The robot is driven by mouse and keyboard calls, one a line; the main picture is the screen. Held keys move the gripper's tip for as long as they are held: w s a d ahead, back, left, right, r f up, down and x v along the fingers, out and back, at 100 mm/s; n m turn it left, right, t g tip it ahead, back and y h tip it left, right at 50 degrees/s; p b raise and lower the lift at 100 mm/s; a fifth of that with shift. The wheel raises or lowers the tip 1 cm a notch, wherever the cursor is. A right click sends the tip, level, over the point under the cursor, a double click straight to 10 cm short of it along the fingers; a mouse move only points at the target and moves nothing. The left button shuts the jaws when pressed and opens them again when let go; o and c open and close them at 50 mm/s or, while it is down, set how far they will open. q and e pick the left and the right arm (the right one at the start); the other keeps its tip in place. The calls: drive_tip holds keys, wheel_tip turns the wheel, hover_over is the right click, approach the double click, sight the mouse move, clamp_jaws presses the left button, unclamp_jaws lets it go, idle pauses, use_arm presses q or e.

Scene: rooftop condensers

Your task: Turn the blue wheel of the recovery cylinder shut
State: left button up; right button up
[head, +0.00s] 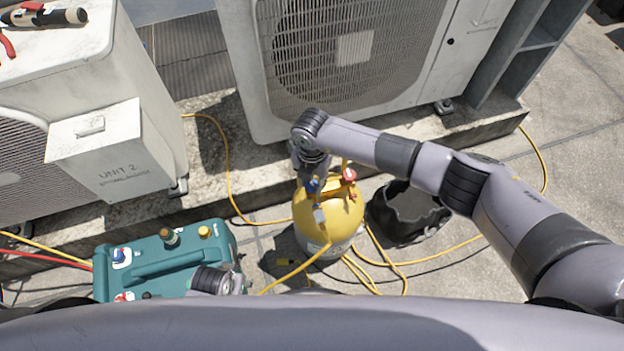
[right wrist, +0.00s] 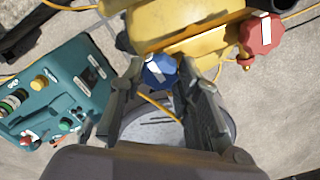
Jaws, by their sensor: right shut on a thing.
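The recovery cylinder (head: 343,215) stands upright on the roof, yellow on top and grey below. Its blue wheel (head: 313,186) is on the left of the valve top and its red wheel (head: 349,175) on the right. My right gripper (head: 311,172) reaches down from above onto the blue wheel. In the right wrist view the blue wheel (right wrist: 160,71) sits between the two fingertips, and the gripper (right wrist: 158,78) is shut on it. The red wheel (right wrist: 262,33) is clear of the fingers. My left gripper's fingers do not show.
A teal recovery machine (head: 160,262) stands left of the cylinder. A dark open bag (head: 405,212) is close on the right. Yellow hoses (head: 375,268) run around the cylinder. Condenser units (head: 350,50) stand behind on a concrete ledge. A white box marked UNIT 2 (head: 110,160) is at left.

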sight(312, 184)
drive_tip(key=o, duration=1.1)
drive_tip(key=shift+o, duration=0.2)
drive_tip(key=shift+r, duration=0.1)
wheel_tip(312, 184, up, 12)
